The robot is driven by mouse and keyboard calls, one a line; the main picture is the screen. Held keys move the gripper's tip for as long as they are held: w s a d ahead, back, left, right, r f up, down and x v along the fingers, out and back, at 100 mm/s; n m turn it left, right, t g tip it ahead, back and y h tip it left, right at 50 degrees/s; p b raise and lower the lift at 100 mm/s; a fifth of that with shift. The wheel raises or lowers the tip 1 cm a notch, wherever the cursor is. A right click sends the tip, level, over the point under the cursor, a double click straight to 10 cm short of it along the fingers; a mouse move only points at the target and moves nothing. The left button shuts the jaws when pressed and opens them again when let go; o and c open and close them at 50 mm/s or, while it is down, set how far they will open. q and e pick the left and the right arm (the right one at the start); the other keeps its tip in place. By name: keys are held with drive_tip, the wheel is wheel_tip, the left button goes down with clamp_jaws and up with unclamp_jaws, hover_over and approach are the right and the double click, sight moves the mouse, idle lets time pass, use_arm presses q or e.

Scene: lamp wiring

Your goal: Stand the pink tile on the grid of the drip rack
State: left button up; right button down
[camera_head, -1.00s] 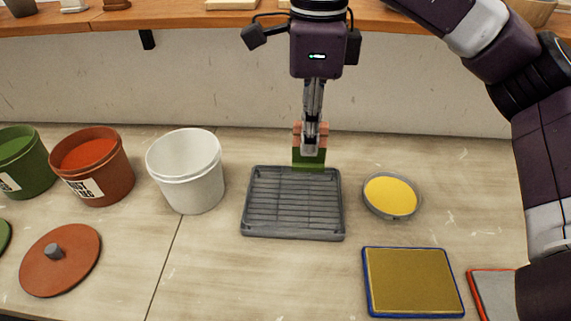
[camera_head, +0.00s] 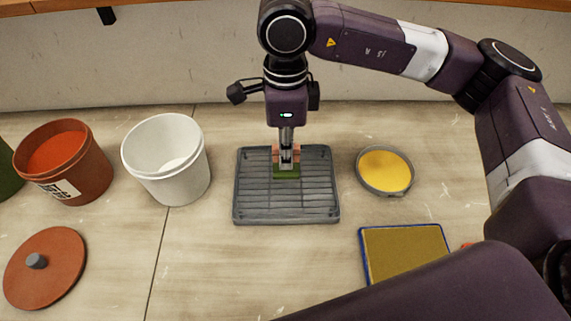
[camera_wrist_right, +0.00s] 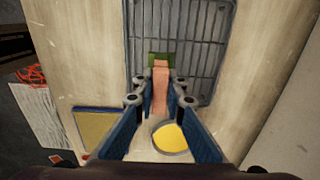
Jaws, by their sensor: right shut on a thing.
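The pink tile (camera_head: 277,155) is upright, with a green lower part, over the back half of the grey drip rack (camera_head: 240,205). My right gripper (camera_head: 287,161) points down and is shut on the tile, hiding part of its face. In the right wrist view the pink tile (camera_wrist_right: 160,92) is between the fingers, with its green end towards the rack (camera_wrist_right: 215,55). I cannot tell whether its lower edge touches the grid. No other tile is on the rack. My left gripper is not in view.
A white bucket (camera_head: 165,150) and a red-brown bucket (camera_head: 65,165) stand left, with a red-brown lid (camera_head: 50,270) in front. A dish of yellow (camera_head: 385,170) is right of the rack. A blue-edged yellow-brown pad (camera_head: 400,250) lies front right. The table before the rack is clear.

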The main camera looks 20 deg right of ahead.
sight(286, 171)
drive_tip(key=shift+f, duration=0.65)
wheel_tip(286, 171, down, 4)
drive_tip(key=shift+f+p, duration=0.1)
drive_tip(key=shift+p, duration=0.35)
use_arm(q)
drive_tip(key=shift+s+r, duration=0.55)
use_arm(e)
drive_tip(key=shift+f, duration=0.15)
drive_tip(key=c, duration=2)
unclamp_jaws()
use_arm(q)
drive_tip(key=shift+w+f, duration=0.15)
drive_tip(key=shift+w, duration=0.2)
